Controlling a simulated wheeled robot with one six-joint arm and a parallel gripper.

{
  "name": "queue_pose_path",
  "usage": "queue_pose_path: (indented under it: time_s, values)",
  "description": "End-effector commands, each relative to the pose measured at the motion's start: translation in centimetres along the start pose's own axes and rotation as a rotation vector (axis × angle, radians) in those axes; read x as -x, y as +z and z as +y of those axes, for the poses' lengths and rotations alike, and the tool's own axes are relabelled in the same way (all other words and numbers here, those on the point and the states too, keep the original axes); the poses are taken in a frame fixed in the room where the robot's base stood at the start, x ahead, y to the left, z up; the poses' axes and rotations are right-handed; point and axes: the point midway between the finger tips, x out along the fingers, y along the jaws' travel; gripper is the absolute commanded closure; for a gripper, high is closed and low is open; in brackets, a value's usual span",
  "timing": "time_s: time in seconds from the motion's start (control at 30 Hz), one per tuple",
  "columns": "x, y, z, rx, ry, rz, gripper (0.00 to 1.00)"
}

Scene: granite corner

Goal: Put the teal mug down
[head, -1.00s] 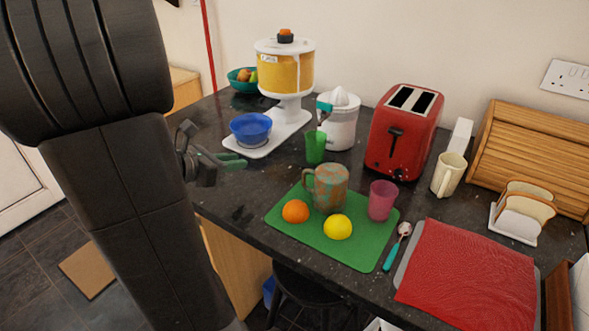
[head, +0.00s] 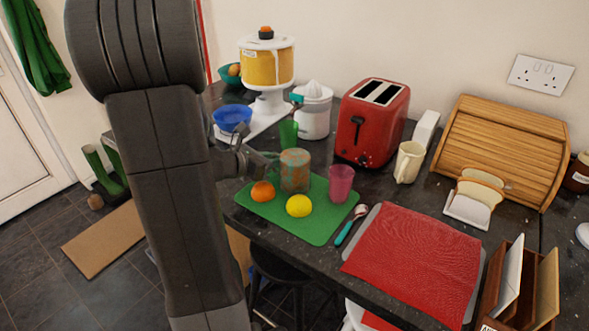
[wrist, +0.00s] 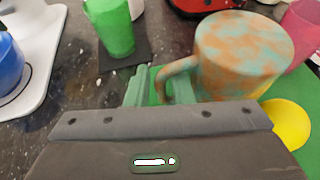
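My gripper (head: 268,163) is at the mug's left side, by the handle. In the wrist view my gripper (wrist: 162,88) has its two greenish fingers apart, with the handle's lower part between or just before them. I see no firm contact.
An orange (head: 262,191), a lemon (head: 299,205) and a pink cup (head: 341,183) share the board. A green cup (head: 288,134) stands just behind, with the blue bowl (head: 232,118) further left. The red toaster (head: 372,122) is behind right.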

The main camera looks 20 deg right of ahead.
Motion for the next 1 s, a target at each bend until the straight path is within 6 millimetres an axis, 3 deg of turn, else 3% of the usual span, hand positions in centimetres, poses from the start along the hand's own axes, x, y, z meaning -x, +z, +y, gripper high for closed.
queue_pose_path:
  time_s: [0.1,0.23,0.63,0.77,1.0]
  values:
    - [0.0,0.0,0.0,0.000,0.001,0.000,0.79]
    - [0.1,0.0,0.0,0.000,0.001,0.000,1.00]
    - [0.2,0.3,0.0,-0.002,0.001,-0.002,1.00]
    - [0.8,1.8,0.0,-0.006,0.001,-0.003,1.00]
    - [2.6,6.1,0.0,-0.007,0.002,-0.004,1.00]
